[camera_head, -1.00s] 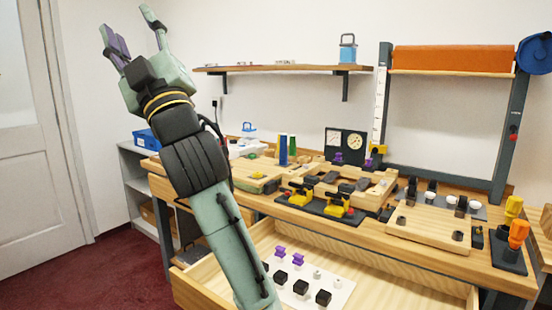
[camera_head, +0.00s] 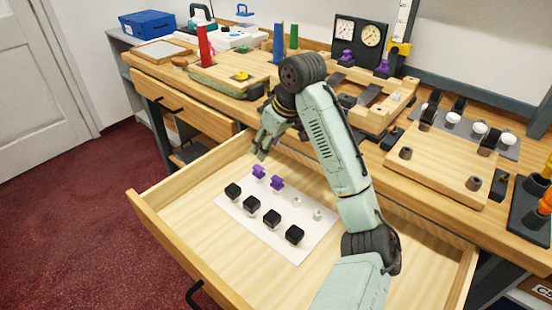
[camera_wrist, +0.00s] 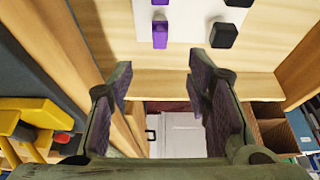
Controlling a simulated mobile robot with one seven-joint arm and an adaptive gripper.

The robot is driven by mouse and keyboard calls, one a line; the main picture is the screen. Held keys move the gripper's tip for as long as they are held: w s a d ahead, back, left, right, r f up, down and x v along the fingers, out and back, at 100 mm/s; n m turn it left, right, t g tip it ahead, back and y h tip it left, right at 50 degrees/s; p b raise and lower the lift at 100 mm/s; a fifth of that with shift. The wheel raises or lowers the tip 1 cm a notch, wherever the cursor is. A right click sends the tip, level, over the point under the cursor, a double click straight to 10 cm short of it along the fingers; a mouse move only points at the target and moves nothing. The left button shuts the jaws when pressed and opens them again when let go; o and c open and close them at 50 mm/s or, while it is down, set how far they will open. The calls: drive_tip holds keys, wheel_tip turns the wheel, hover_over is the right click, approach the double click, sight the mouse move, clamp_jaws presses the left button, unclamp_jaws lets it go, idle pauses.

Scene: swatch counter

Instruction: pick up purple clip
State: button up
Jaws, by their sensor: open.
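Two purple clips stand on a white sheet inside the open drawer, the left one (camera_head: 259,171) and the right one (camera_head: 277,183). In the wrist view, one purple clip (camera_wrist: 161,34) shows above the space between my fingertips and the other (camera_wrist: 158,2) is cut by the top edge. My gripper (camera_head: 262,148) hangs over the drawer's back left part, behind and above the clips. Its fingers are apart and empty in the wrist view (camera_wrist: 158,72), and touch no clip.
Several black blocks (camera_head: 272,218) and small pale pegs (camera_head: 318,215) stand on the same white sheet (camera_head: 285,245). The drawer's front wall (camera_head: 180,251) and the benchtop edge border the space.

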hover_over(259, 168)
drive_tip(key=s+d, duration=0.1)
drive_tip(key=s, duration=0.1)
wheel_tip(259, 168, down, 4)
drive_tip(key=shift+d+p+x, duration=0.25)
drive_tip(key=shift+p+x, duration=0.2)
drive_tip(key=shift+x, duration=1.1)
drive_tip(key=shift+d+p+x, duration=0.2)
drive_tip(key=shift+p+x, duration=0.25)
drive_tip(key=shift+x, duration=1.15)
drive_tip(key=shift+f, duration=0.1)
drive_tip(key=shift+c, duration=0.2)
drive_tip(key=c, duration=0.8)
